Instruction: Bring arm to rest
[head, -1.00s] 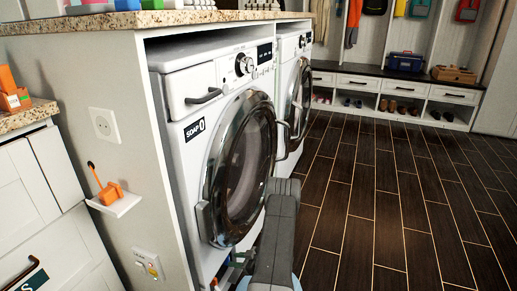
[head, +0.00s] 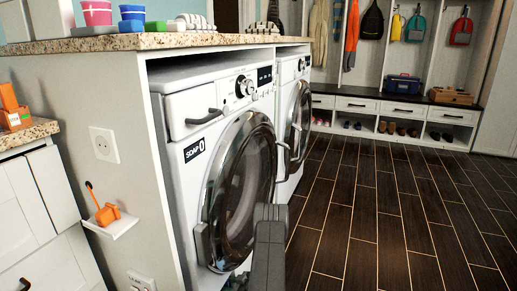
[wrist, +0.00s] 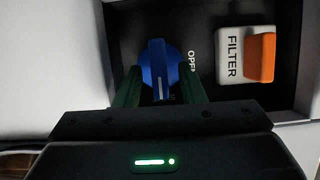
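In the wrist view, my gripper (wrist: 162,85) has two green fingers standing apart, one on each side of a blue knob (wrist: 158,70). The fingers look clear of the knob's raised grip. The knob sits in a dark recessed panel (wrist: 205,30) with partly hidden lettering beside it. In the head view, my grey arm (head: 268,250) reaches down low in front of the near washer (head: 240,180). My gripper is hidden there behind the arm and the frame's lower edge.
A white block marked FILTER with an orange part (wrist: 260,58) is right of the knob. A granite counter (head: 150,41) tops the washers. A small shelf (head: 112,226) holds an orange item. The tiled floor (head: 390,220) to the right is clear.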

